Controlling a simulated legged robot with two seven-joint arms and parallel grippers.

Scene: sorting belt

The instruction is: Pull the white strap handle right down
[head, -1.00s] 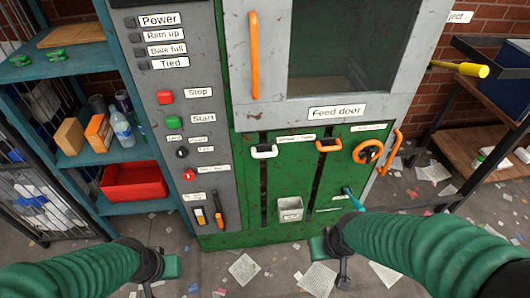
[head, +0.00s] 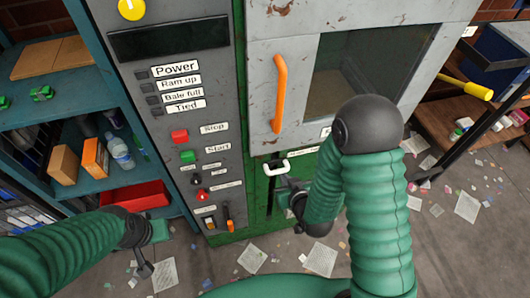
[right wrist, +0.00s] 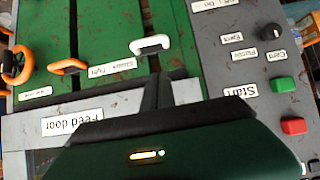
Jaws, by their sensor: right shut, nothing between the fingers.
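The white strap handle (head: 276,166) sits at the top of a dark vertical slot in the green panel, under the feed door. It also shows upside down in the right wrist view (right wrist: 150,44). My right gripper (head: 281,189) is in front of the panel just below the handle in the head view, partly hidden by its own arm. In the right wrist view its fingers (right wrist: 157,88) are together and empty, with their tips close to the handle but apart from it in the picture. My left gripper (head: 150,250) hangs at the lower left, away from the panel; its jaws are unclear.
An orange handle (right wrist: 68,66) and an orange ring (right wrist: 16,64) sit along the panel beside the white one. The grey control panel (head: 187,110) with buttons and a shelf with a red bin (head: 135,196) stand left. Paper scraps litter the floor.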

